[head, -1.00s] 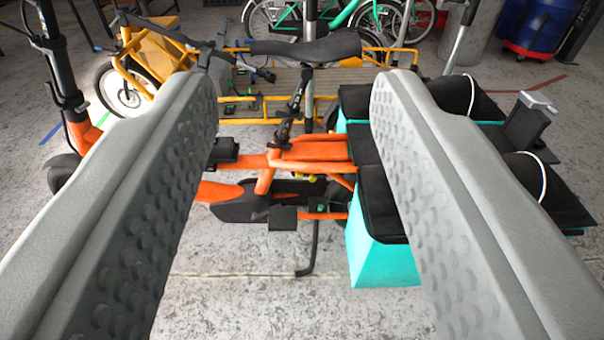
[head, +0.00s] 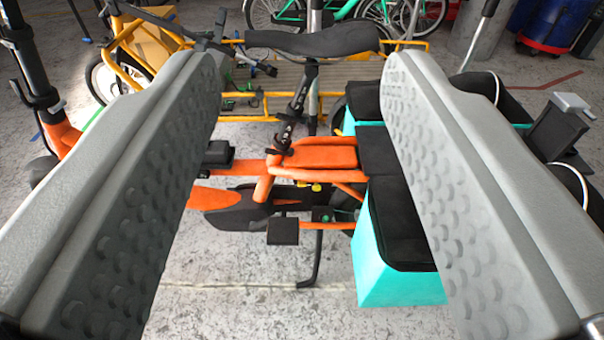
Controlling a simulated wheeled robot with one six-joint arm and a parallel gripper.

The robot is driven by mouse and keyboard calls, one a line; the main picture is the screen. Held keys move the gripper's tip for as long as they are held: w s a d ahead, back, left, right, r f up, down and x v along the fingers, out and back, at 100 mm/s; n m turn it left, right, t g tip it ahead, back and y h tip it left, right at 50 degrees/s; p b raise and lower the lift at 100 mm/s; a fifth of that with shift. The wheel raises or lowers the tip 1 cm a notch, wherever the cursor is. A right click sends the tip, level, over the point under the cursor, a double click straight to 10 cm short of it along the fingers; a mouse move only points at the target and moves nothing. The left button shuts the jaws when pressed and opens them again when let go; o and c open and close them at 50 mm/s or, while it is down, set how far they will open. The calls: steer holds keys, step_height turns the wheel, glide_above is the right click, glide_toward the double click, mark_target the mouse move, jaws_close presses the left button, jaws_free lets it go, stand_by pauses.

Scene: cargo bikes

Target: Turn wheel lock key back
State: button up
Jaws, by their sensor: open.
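An orange cargo bike (head: 318,152) stands side-on ahead of me, between and beyond the two jaws of my gripper (head: 302,75). My gripper is wide open and empty, with its grey dimpled fingers on either side of the picture. The bike's black saddle (head: 314,41) shows at the top between the fingertips. A black lock-like part with a cable-like shape (head: 290,125) runs down the seat post. I cannot make out the wheel lock or its key; the rear wheel is mostly hidden behind the teal panniers.
Teal and black panniers (head: 370,258) hang at the bike's rear, partly behind the right finger. A kickstand (head: 316,262) reaches the concrete floor. A yellow cargo bike (head: 262,104) stands close behind. The floor in front is clear.

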mark_target(302, 186)
steer(key=w+f, duration=2.3)
steer(key=f, duration=0.2)
step_height(302, 186, down, 30)
steer(key=w, duration=0.2)
steer(key=shift+t, duration=0.3)
steer(key=w, duration=1.7)
steer(key=shift+d, duration=0.1)
steer(key=shift+c, duration=0.3)
steer(key=c, duration=0.9)
